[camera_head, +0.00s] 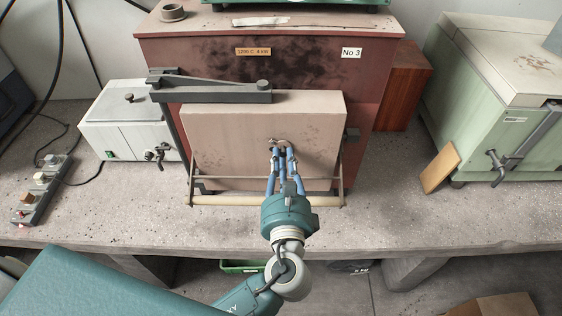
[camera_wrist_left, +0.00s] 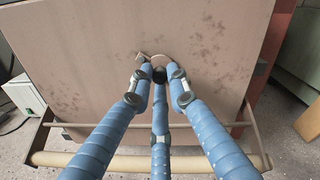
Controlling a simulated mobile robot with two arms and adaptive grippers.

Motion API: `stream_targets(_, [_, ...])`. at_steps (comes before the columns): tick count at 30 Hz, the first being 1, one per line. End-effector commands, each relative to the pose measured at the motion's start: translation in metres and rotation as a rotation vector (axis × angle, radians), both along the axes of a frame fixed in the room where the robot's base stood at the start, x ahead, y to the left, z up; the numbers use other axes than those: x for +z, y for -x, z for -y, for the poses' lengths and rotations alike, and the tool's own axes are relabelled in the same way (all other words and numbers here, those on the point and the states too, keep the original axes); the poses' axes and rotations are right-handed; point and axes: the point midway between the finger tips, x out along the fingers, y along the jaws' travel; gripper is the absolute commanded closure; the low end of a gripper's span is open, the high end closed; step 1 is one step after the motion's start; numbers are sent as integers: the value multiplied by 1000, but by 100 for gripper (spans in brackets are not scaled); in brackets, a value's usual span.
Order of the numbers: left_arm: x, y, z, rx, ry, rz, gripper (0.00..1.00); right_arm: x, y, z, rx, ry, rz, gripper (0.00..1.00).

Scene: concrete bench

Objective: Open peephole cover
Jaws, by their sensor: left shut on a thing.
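The furnace door (camera_head: 230,125) is a pale pinkish-beige slab with dark smudges, upright on the front of a red-brown furnace (camera_head: 190,55). The peephole cover is low on the door, a little right of its middle, and mostly hidden by my fingers. Its dark round knob (camera_wrist_left: 159,75) shows between the fingertips in the left wrist view, with a pale curved edge above it and a small metal piece at its upper left. My left gripper (camera_head: 283,150), with blue-wrapped fingers, is shut on the cover at this knob. I cannot tell how far the cover is turned.
A pale bar (camera_head: 260,200) runs across below the door, under the gripper. A dark lever arm (camera_head: 215,88) crosses the door's top left. A white box (camera_head: 125,120) stands left, a green cabinet (camera_head: 490,100) right, with a tan block (camera_head: 440,168) beside it.

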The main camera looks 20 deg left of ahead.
Motion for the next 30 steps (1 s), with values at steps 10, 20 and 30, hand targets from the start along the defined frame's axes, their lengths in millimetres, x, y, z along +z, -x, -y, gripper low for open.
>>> stream_targets(10, [8,-1,4,1,315,88,100,-9,0,-1,0,-1,1,60])
stream_targets(20, [15,-1,4,1,547,156,100,-16,0,-3,-2,-3,0,60])
stream_targets(30, [19,-1,4,1,661,188,100,-19,-1,-3,-2,-3,0,60])
